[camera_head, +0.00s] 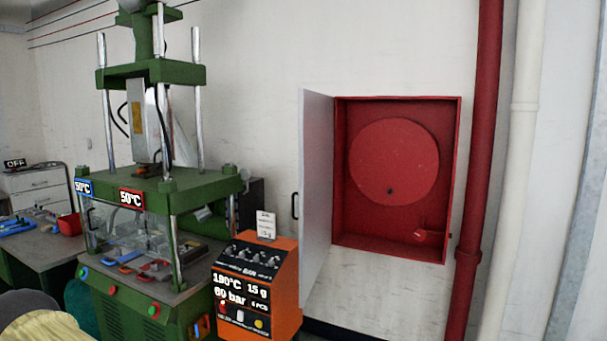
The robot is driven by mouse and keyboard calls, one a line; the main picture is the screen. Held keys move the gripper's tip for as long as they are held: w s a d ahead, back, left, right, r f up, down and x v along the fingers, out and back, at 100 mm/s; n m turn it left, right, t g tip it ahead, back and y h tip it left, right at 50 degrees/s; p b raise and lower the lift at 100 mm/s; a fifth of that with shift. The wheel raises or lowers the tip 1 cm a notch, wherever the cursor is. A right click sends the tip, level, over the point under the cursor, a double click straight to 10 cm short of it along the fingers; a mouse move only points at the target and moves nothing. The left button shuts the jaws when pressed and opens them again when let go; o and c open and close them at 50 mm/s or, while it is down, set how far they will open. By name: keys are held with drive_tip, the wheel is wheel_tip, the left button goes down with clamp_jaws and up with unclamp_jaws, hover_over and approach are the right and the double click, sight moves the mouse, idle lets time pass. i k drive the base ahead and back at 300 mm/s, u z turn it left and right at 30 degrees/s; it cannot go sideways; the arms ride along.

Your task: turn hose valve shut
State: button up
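A red hose cabinet (338,170) is set on the white wall right of centre, with its pale door (315,190) swung open to the left. Inside is a large round red hose reel (394,160) with a small dark spot near its lower middle. A small red part, which looks like the hose valve (424,235), sits in the cabinet's lower right corner. It is too small to tell how its handle is turned. My gripper is not in view.
A red vertical pipe (479,130) and a white pipe (523,150) run right of the cabinet. An orange control box (285,285) stands below left of the open door. A green press (155,190) and a workbench (45,240) fill the left.

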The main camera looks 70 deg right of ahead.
sight(420, 235)
drive_tip(key=z, duration=0.35)
drive_tip(key=i, duration=1.55)
drive_tip(key=z, duration=1.55)
drive_tip(key=i, duration=0.85)
drive_tip(key=z, duration=1.8)
drive_tip(key=i, duration=1.2)
drive_tip(key=u, duration=0.45)
